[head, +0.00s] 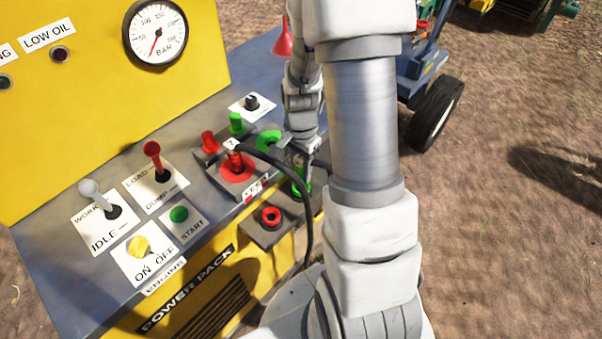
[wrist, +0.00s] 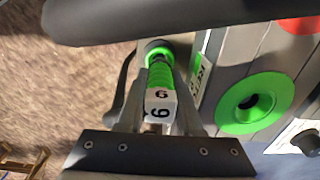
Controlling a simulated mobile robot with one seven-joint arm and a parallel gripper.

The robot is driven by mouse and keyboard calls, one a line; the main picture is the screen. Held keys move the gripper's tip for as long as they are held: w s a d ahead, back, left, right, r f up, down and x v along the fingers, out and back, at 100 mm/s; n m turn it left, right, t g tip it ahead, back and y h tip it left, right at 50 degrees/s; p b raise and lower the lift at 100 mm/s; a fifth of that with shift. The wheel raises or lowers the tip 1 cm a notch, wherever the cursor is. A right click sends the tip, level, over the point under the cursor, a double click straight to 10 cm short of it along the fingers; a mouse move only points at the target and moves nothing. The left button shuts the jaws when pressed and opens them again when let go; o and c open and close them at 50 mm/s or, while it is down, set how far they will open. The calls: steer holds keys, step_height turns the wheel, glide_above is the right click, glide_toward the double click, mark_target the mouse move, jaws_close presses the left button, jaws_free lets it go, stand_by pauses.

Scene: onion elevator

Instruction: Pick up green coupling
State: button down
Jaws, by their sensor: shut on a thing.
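The green coupling (wrist: 160,75) is between the fingers of my gripper (wrist: 162,88) in the wrist view. My gripper is shut on it. It is a ribbed green cylinder with a dark far end and a white block marked 6 or 9 at its near end. In the head view, my gripper (head: 303,152) is over the right end of the panel, and a bit of the green coupling (head: 301,184) shows just below it. My arm hides part of this area. I cannot tell whether the coupling still sits in the front holder.
A green ring socket (head: 268,140) is left of my gripper; it also shows in the wrist view (wrist: 252,103). A red ring (head: 271,215) is on the lower ledge. Levers are further left.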

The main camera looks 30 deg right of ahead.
steer(key=s+d+r+p, duration=0.1)
steer(key=s+d+r, duration=0.1)
steer(key=d+r, duration=0.6)
steer(key=d, duration=0.3)
steer(key=shift+d, duration=0.3)
steer(key=shift+a, duration=0.1)
stand_by(0.3)
